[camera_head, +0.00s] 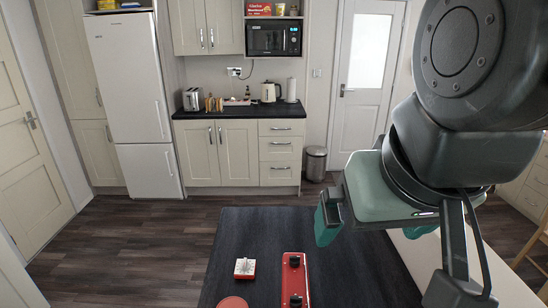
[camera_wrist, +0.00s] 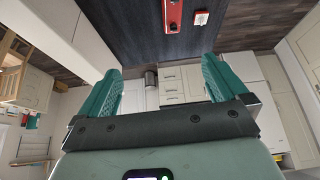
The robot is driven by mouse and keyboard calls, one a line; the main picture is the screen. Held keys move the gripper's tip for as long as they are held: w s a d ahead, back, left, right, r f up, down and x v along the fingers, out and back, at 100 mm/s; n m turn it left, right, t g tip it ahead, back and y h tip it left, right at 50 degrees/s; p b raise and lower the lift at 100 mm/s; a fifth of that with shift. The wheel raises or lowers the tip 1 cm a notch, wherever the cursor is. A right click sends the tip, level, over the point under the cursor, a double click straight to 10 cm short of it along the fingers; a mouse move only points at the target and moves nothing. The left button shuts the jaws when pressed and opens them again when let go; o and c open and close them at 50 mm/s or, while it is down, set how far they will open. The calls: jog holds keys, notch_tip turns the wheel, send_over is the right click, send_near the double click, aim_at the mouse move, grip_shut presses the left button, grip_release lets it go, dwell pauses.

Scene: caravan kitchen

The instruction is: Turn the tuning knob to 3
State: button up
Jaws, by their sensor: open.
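A narrow red device (camera_head: 295,278) with black knobs lies on the dark table, near the bottom of the head view. One knob (camera_head: 294,261) is at its far end and another (camera_head: 295,299) is nearer. I cannot tell which is the tuning knob, and no number marks are readable. The device also shows at the top of the wrist view (camera_wrist: 173,14). My gripper (camera_head: 370,224) is open and empty, above the table's right side, to the right of the device and apart from it. Its two teal fingers are spread wide in the wrist view (camera_wrist: 160,72).
A small red box with a white dial face (camera_head: 244,268) stands left of the device. A red round thing (camera_head: 233,302) is cut off at the bottom edge. The far part of the dark table (camera_head: 265,225) is clear. A kitchen counter (camera_head: 240,112) stands far behind.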

jog(key=shift+c, duration=1.1)
jog(key=shift+w+f+n, duration=0.1)
jog(key=shift+w+n, duration=0.1)
jog(key=shift+n, duration=0.3)
jog(key=shift+c, duration=1.3)
jog(key=w+n, duration=0.1)
jog(key=n, duration=0.1)
jog(key=w+a+f+n, duration=0.1)
jog(key=w+n, duration=0.1)
jog(key=n, duration=0.1)
jog(key=w+f+n+h, duration=0.1)
jog(key=n, duration=0.2)
jog(key=shift+w+a+g, duration=0.15)
jog(key=shift+a+g, duration=0.15)
jog(key=c, duration=0.3)
jog(key=n+g+y, duration=0.1)
jog(key=n+g, duration=0.4)
jog(key=n, duration=2.1)
send_over(296, 297)
notch_tip(296, 297, down, 20)
jog(key=shift+c, duration=0.2)
notch_tip(296, 297, down, 10)
jog(key=shift+f, duration=0.1)
jog(key=shift+c, duration=0.5)
